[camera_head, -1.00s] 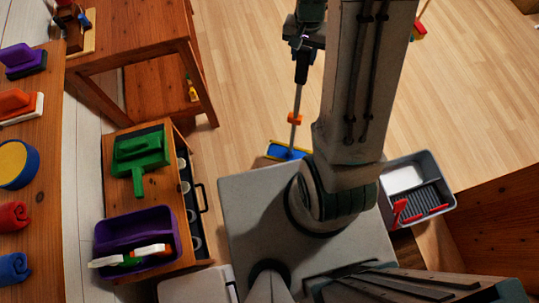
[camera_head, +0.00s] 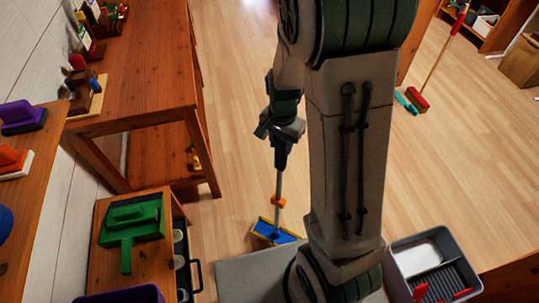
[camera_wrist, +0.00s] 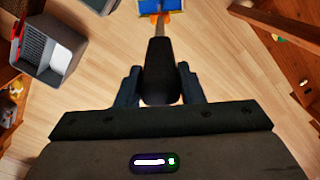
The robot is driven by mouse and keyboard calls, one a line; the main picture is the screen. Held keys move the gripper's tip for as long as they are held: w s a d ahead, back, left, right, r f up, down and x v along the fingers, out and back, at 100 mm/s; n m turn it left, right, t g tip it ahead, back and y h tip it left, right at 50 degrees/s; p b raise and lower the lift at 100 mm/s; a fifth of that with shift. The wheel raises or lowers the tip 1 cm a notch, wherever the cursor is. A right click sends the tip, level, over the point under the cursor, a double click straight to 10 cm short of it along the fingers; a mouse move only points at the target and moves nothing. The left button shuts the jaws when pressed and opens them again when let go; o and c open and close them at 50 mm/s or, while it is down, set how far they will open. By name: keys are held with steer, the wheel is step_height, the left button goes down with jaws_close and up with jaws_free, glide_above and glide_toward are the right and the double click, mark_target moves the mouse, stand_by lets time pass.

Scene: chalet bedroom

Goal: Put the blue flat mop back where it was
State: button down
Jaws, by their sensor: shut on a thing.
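The blue flat mop (camera_head: 275,231) has a blue head in a yellow frame, a grey pole with an orange collar, and a dark grip. My gripper (camera_head: 280,131) is shut on the dark grip near the top of the pole. The mop hangs nearly upright below it, its head low over the floor in front of my base; I cannot tell whether it touches. In the wrist view, my gripper (camera_wrist: 160,85) has its fingers on both sides of the dark grip. The mop head (camera_wrist: 160,6) shows at the top edge there, partly cut off.
A wooden table (camera_head: 150,90) stands at the left. A small cabinet (camera_head: 105,260) with a green tool (camera_head: 133,226) is nearer. A grey bucket (camera_head: 400,250) stands right of my base. A red-headed broom (camera_head: 417,98) stands farther right. The wood floor ahead is clear.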

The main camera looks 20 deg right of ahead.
mark_target(274, 157)
steer(key=f+b, duration=0.1)
steer(key=a+f+b, duration=0.1)
steer(key=f, duration=0.1)
steer(key=f+b, duration=0.1)
steer(key=f, duration=0.1)
steer(key=shift+w+a+f+b, duration=0.1)
steer(key=shift+w+a+b, duration=0.3)
steer(key=shift+s+f+b, duration=0.2)
steer(key=shift+f+b, duration=0.2)
steer(key=shift+f, duration=0.2)
steer(key=c, duration=1.2)
jaws_free()
steer(key=shift+f, duration=0.1)
steer(key=shift+o, duration=1.2)
steer(key=shift+w, duration=0.1)
